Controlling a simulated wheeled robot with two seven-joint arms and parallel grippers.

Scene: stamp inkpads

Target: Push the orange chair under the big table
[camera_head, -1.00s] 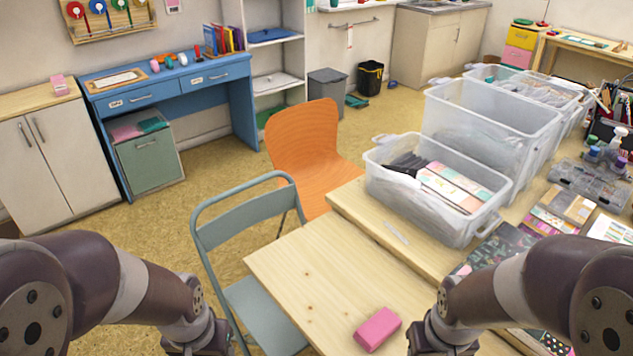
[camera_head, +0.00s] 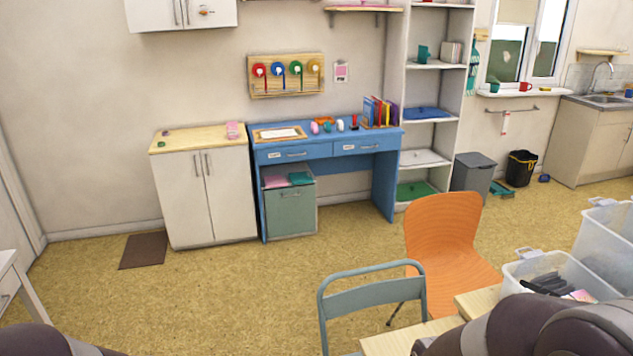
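The orange chair (camera_head: 443,238) stands at the right of the head view, behind the table's far left corner. Its backrest and part of its seat show, and its lower part is partly hidden by the table edge and the grey-green chair. The big table shows only as a light wood corner (camera_head: 480,301) at the bottom right, and the rest is hidden by my arm or out of frame. Parts of my two arms show at the bottom edge. Neither gripper is in view, and nothing of mine is seen touching the orange chair.
A grey-green metal chair (camera_head: 372,299) stands left of the orange chair, close to it. Clear plastic bins (camera_head: 606,235) stand on the table at right. A blue desk (camera_head: 328,150) and a white cabinet (camera_head: 205,196) line the wall. The floor (camera_head: 220,295) at centre left is clear.

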